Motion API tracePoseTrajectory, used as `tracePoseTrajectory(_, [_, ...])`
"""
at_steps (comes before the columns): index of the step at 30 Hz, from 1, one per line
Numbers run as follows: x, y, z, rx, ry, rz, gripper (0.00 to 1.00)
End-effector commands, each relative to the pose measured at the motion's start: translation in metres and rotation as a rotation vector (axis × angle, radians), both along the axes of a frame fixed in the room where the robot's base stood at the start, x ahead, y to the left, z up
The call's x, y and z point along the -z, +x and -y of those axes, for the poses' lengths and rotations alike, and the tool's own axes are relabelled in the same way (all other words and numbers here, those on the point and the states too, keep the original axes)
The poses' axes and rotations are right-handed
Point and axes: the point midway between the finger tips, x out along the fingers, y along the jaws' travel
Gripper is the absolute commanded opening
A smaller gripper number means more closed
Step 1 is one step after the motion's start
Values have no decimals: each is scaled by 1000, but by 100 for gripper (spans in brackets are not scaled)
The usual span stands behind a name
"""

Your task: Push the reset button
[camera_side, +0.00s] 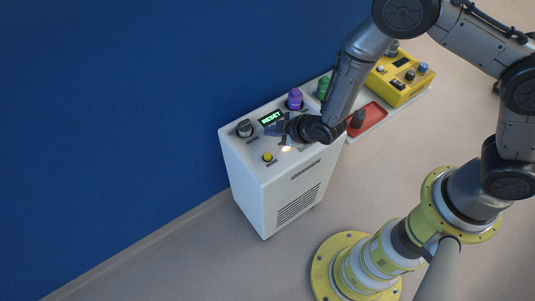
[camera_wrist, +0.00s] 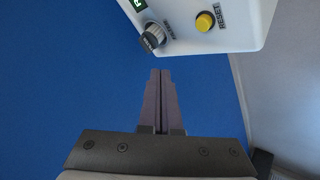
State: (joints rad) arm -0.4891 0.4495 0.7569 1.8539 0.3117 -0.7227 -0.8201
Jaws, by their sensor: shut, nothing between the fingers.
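The reset button is a yellow round button (camera_side: 267,157) on the top panel of a white cabinet (camera_side: 258,190). In the wrist view the yellow button (camera_wrist: 205,21) has the label RESET beside it. A lit green display (camera_side: 271,118) on the panel reads RESET. My gripper (camera_side: 281,127) is over the panel, near the display and apart from the button. In the wrist view my gripper (camera_wrist: 160,72) is shut and empty, its fingertips short of the knob and button in the picture. The exact height above the panel is hard to tell.
A dark knob (camera_side: 245,128) sits left of the display; the knob also shows in the wrist view (camera_wrist: 152,37). A purple object (camera_side: 294,98) and a green one (camera_side: 323,87) stand behind. A blue wall (camera_side: 110,120) is behind.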

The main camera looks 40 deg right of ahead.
Motion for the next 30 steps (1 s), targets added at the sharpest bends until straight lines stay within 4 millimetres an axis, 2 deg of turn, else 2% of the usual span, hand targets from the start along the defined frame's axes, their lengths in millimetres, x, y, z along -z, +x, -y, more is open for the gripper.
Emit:
tracePoseTrajectory(18, [71,0,0,1,-1,-2,0])
tracePoseTrajectory(24, [83,0,0,0,0,0,0])
tracePoseTrajectory(30, [86,0,0,0,0,0,0])
